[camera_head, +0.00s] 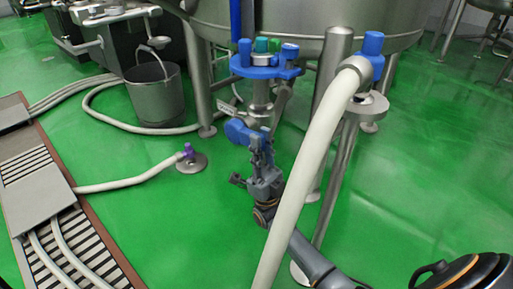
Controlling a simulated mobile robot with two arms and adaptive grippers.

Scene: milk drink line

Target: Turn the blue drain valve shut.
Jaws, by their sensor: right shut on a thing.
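The blue drain valve (236,131) is a blue handle low on the steel pipe under the big tank, near the middle of the head view. My right gripper (258,146) reaches up to it from below right and is shut on its handle. The fingers cover part of the handle, so its exact angle is hard to tell. The steel outlet pipe (260,95) rises above it to a blue fitting (266,70). My left gripper is not in view.
A thick white hose (312,160) hangs from a steel stand close to my right arm. Steel tank legs (326,105) stand behind. A metal bucket (156,98) stands at left. A purple-capped hose end (187,150) lies on the green floor. A floor drain grate (35,170) is farther left.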

